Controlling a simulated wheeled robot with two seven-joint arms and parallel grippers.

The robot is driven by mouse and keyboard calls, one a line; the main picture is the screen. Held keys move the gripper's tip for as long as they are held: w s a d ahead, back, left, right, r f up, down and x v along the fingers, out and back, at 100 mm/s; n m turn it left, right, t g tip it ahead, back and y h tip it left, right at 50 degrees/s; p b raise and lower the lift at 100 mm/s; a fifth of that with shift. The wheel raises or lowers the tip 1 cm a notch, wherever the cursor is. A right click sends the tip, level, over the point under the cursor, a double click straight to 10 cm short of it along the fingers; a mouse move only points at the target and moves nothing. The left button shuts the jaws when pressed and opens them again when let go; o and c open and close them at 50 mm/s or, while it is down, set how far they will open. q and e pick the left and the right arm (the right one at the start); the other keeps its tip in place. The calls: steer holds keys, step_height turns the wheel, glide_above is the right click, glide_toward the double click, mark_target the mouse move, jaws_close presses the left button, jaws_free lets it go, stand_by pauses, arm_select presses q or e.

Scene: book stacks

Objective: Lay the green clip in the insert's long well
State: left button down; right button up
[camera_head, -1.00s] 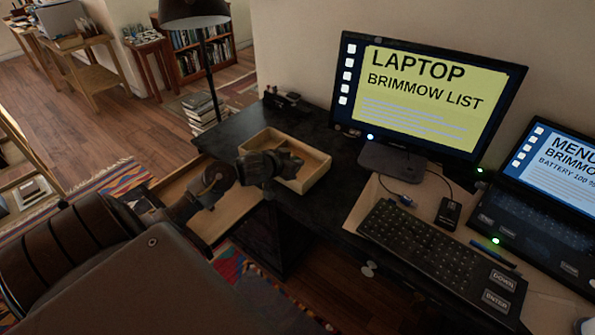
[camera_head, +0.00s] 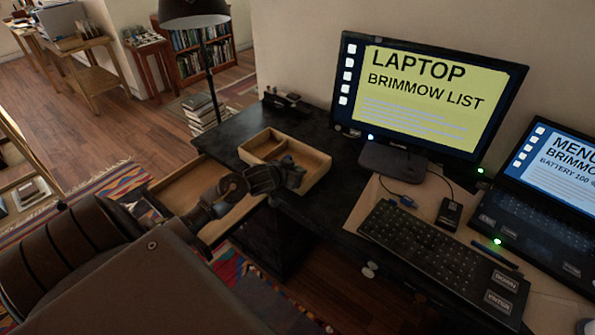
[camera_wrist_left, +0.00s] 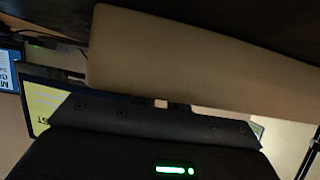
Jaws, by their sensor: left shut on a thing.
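The insert is a shallow, pale wooden box (camera_head: 317,172) with a divider, on the left end of the black desk. My left gripper (camera_head: 294,175) is at its near side, overlapping the near wall in the head view and hiding part of the interior. In the left wrist view its fingers (camera_wrist_left: 168,104) show just below a large tan panel (camera_wrist_left: 200,62), probably the insert's wall. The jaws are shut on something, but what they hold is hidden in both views. I cannot see the green clip. My right gripper is out of view.
An open wooden drawer (camera_head: 190,187) lies below the desk edge, under my left arm. A monitor (camera_head: 425,95) on its stand, a keyboard (camera_head: 440,255) and a laptop (camera_head: 550,190) stand to the right. A dark object (camera_head: 285,102) sits behind the insert.

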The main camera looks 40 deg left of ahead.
arm_select(q)
steer(key=shift+f, duration=0.1)
steer(key=shift+s+d+f, duration=0.15)
steer(key=shift+s+f, duration=0.05)
steer(key=shift+f, duration=0.4)
steer(key=c, duration=1.4)
jaws_free()
steer(key=shift+f, duration=0.15)
steer(key=shift+c, duration=0.2)
steer(key=shift+o, duration=0.4)
steer(key=shift+d+f, duration=0.1)
steer(key=shift+s, duration=0.1)
steer(key=shift+r, duration=0.2)
steer(key=r+p+v, duration=0.1)
steer(key=v, duration=1.1)
steer(key=shift+w+r, duration=0.25)
